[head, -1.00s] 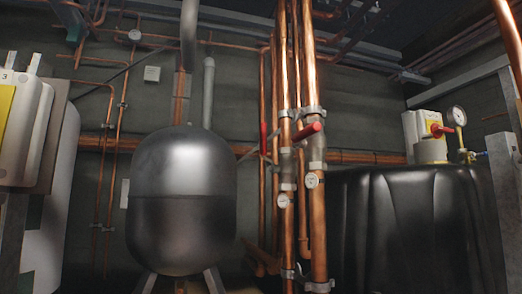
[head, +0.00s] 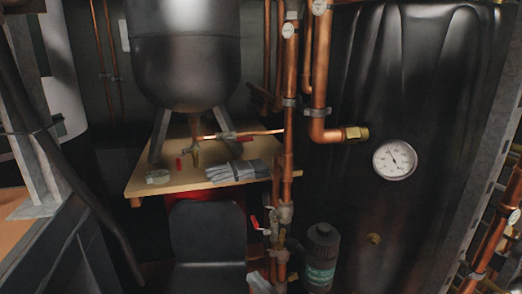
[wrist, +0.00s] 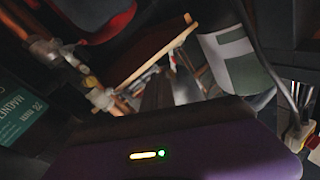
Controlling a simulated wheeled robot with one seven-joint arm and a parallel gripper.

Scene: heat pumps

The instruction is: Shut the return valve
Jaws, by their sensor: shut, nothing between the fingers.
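In the head view a valve (head: 284,214) with a small red-tipped lever (head: 255,222) sits low on a vertical copper pipe. I cannot tell from any label whether it is the return valve. Pale metal fittings on copper pipe (wrist: 100,98) show at the left of the wrist view, with a small red part close by. My gripper (wrist: 157,92) is in the wrist view behind its purple housing, its dark fingers together and empty. It appears apart from the fittings. My gripper is not seen in the head view.
A dark canister with a green label (head: 322,250) stands beside the low valve. A wooden table (head: 143,182) carries grey cloth (head: 237,170) and small parts. A black chair (head: 208,235) stands before it. A black tank (head: 420,90) with a dial gauge (head: 394,160) fills the right.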

